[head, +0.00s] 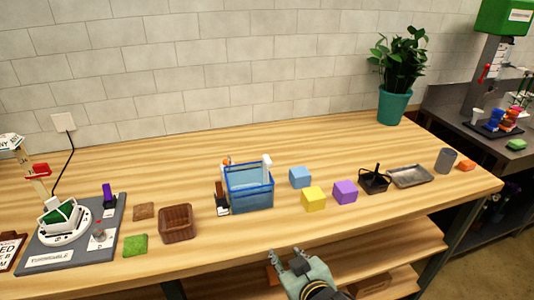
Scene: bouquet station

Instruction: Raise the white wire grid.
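I cannot clearly make out a white wire grid anywhere in the head view. My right gripper (289,257) is at the bottom middle, in front of the table's front edge. Its two fingers point toward the table and stand apart, with nothing visible between them. A blue open basket (250,196) stands on the table beyond it, with a white upright piece (267,166) at its back right corner. My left gripper is not in view.
A turntable device (68,230) stands left. Shelves lie below.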

